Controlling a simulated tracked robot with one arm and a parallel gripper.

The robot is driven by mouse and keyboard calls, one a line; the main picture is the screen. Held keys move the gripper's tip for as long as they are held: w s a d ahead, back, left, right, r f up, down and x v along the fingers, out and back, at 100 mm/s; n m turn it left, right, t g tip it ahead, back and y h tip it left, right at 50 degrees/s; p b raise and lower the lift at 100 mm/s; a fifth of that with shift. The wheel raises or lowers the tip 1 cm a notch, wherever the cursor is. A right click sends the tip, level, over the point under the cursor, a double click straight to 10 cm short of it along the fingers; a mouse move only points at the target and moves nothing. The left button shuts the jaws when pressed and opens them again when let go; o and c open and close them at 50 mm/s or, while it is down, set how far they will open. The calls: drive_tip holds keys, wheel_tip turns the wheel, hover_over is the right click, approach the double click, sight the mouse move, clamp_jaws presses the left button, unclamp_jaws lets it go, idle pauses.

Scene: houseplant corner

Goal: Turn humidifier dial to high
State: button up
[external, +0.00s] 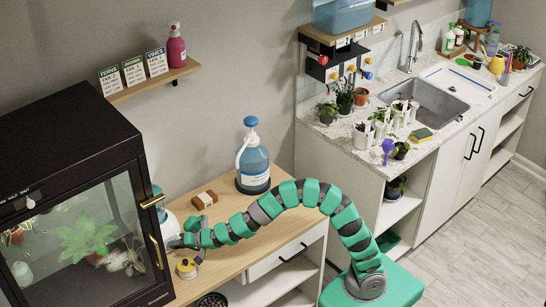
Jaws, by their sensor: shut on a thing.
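The humidifier (168,224) appears to be the pale white and blue object on the wooden bench, close to the right side of the black plant cabinet, which partly hides it. My gripper (176,243) reaches in from the right and its tip is against the humidifier's lower front. It is shut on what seems to be the dial. The dial is too small and too covered by the gripper for its setting to be read.
The glass-fronted cabinet (78,232) stands close on the left, with brass handles. A blue pump bottle (253,170) and a brown block (204,199) stand behind my arm. Bare bench (232,262) lies to the right.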

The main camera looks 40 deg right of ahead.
drive_tip(key=shift+d+f+m+t+y+b, duration=0.2)
drive_tip(key=shift+f+m+t+y+b, duration=0.2)
drive_tip(key=shift+m+y+b, duration=0.7)
drive_tip(key=shift+d+f+m+t+y, duration=0.1)
drive_tip(key=shift+m+t+y, duration=0.55)
drive_tip(key=shift+y, duration=0.25)
drive_tip(key=shift+f, duration=0.1)
drive_tip(key=o, duration=1)
drive_tip(key=shift+w, duration=0.1)
drive_tip(key=shift+v, duration=0.8)
drive_tip(key=shift+p+v, duration=0.85)
drive_tip(key=shift+v, duration=2.1)
